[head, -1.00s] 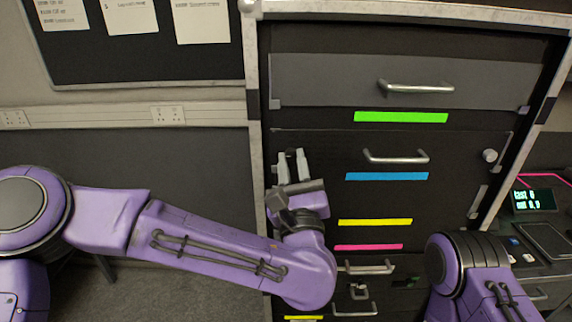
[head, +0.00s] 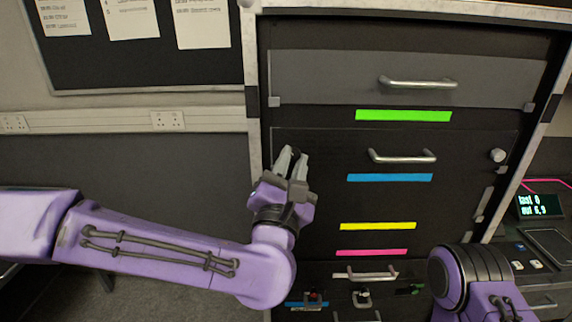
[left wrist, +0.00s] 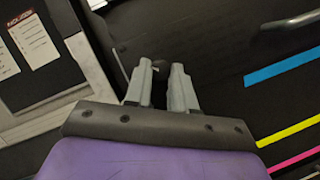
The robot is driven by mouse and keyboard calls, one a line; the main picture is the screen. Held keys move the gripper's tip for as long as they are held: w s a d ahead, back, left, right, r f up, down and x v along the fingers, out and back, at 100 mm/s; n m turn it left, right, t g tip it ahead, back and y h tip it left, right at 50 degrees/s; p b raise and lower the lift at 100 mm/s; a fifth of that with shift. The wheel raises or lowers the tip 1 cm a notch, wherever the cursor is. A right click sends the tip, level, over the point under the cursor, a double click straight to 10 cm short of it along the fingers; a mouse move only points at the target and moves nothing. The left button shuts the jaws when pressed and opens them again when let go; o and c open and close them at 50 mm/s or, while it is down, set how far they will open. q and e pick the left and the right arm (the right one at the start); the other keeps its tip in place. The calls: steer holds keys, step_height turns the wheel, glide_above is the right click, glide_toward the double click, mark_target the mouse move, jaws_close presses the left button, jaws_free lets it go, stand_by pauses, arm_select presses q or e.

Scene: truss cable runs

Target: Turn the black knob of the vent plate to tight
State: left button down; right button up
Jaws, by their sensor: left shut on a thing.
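The vent plate (head: 335,205) appears to be the dark panel with a silver handle (head: 402,157) on the cabinet front. My left gripper (head: 292,160) is at the plate's upper left corner, its fingers pointing up and tilted slightly right. It is shut on the black knob (head: 295,152), which is mostly hidden by the fingers. In the left wrist view the dark round top of the knob (left wrist: 161,66) shows between the two grey fingertips. The knob's turn angle cannot be told. My right gripper is out of view; only part of my right arm shows at the lower right.
A silver knob (head: 497,156) sits at the plate's upper right. A grey drawer front (head: 330,80) with a handle is above. Blue (head: 390,177), yellow (head: 378,226) and pink (head: 371,252) strips cross the front. A small lit display (head: 540,205) stands at the right.

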arm_select(q)
steer(key=m, duration=0.2)
steer(key=m+g+h+p, duration=0.1)
steer(key=m, duration=0.1)
steer(key=m+p, duration=0.1)
steer(key=shift+a+r+m+g+h, duration=0.1)
steer(key=shift+r+m+g+h, duration=0.3)
steer(key=m+g+p, duration=0.1)
steer(key=m+p, duration=0.1)
steer(key=m, duration=0.1)
steer(key=shift+m+h, duration=0.3)
steer(key=shift+m, duration=0.1)
steer(key=shift+m+g+p, duration=0.35)
steer(key=shift+m+g, duration=0.05)
steer(key=shift+f, duration=0.1)
steer(key=c, duration=0.9)
jaws_free()
steer(key=shift+c, duration=0.2)
steer(key=shift+s, duration=0.1)
